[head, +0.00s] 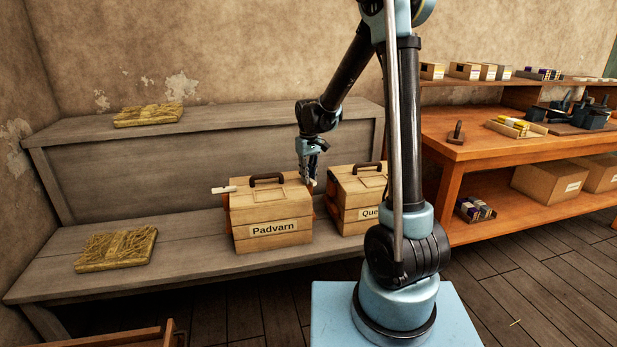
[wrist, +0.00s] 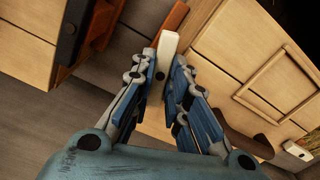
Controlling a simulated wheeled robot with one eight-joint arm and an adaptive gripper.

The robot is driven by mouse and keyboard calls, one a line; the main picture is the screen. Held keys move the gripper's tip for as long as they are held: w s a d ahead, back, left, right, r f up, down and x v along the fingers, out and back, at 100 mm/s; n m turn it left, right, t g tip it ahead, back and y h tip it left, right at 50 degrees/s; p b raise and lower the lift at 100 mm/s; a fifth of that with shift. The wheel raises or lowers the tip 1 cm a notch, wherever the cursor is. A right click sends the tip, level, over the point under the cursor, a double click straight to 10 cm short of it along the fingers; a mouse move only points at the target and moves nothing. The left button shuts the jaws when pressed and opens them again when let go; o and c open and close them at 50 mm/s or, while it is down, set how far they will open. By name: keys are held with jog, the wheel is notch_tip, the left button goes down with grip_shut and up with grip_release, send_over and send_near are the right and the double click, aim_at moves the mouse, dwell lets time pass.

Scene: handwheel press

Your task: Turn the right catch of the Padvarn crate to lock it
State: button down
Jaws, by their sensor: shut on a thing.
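The Padvarn crate (head: 274,230) is a pale wooden box with a name label and a dark handle, standing on the grey bench. In the wrist view its lid (wrist: 265,60) fills the right side. The right catch (wrist: 168,45) is a small white lever between my blue fingertips. My gripper (head: 311,180) is at the right end of the crate's top, pointing down and shut on that catch. It also shows in the wrist view (wrist: 170,75). In the head view the gripper mostly hides this catch. The left catch (head: 224,190) is white and sticks out to the left.
A second crate (head: 350,213), its label partly hidden by my arm, stands close on the right, leaving a narrow gap. Straw-coloured mats lie on the bench (head: 115,250) and upper shelf (head: 148,115). An orange workbench (head: 500,150) with boxes and tools is at the right.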

jog(key=n, duration=1.4)
jog(key=shift+n, duration=0.3)
dwell(0.4)
jog(key=c, duration=1.6)
grip_release()
jog(key=shift+o, duration=0.2)
notch_tip(320, 180, up, 12)
jog(key=shift+d, duration=0.1)
